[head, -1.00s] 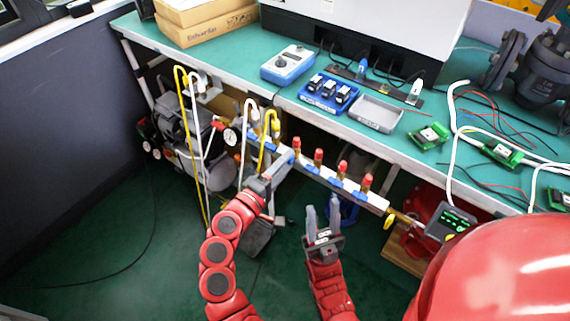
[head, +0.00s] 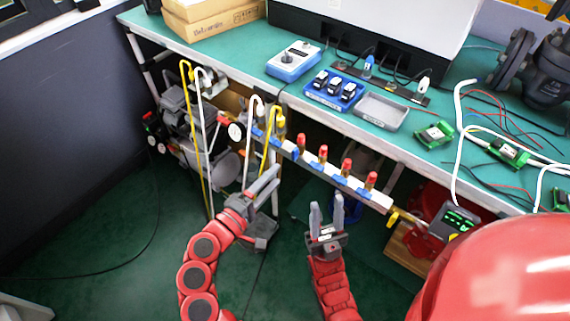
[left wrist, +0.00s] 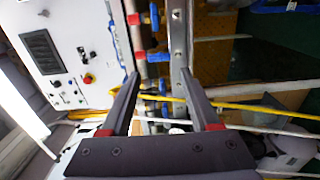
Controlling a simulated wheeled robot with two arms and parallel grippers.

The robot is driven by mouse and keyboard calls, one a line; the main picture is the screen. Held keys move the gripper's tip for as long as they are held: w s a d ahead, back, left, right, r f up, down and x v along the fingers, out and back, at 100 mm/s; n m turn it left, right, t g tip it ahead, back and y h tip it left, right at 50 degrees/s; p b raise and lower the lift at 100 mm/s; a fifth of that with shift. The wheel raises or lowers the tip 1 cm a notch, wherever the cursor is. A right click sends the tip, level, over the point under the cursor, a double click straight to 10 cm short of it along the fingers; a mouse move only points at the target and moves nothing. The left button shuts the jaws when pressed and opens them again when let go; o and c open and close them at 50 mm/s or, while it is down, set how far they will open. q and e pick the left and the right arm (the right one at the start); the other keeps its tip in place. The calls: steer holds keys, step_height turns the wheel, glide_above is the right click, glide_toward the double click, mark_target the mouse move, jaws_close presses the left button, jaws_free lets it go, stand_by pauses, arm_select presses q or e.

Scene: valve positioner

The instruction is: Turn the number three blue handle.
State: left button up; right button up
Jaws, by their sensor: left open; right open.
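A pale manifold bar (head: 331,172) runs along the bench front, with blue handles and red-topped fittings. Blue handles show at its right end (head: 363,192), further left (head: 341,180) and near the middle (head: 294,154); I cannot tell which is number three. My left gripper (head: 277,176) is open and empty, in front of and below the bar's left part, apart from it. In the left wrist view, its open fingers (left wrist: 158,75) point toward the bar, with blue handles (left wrist: 158,57) beyond and between them. My right gripper (head: 326,205) is open and empty, below the bar.
Yellow and white hoses (head: 190,115) loop down left of my left gripper; a yellow hose (left wrist: 240,106) crosses the left wrist view. A gauge (head: 235,131) sits at the bar's left. The green bench (head: 230,58) overhangs behind, carrying a blue tray (head: 335,90).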

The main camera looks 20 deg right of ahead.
arm_select(q)
steer(key=v, duration=1)
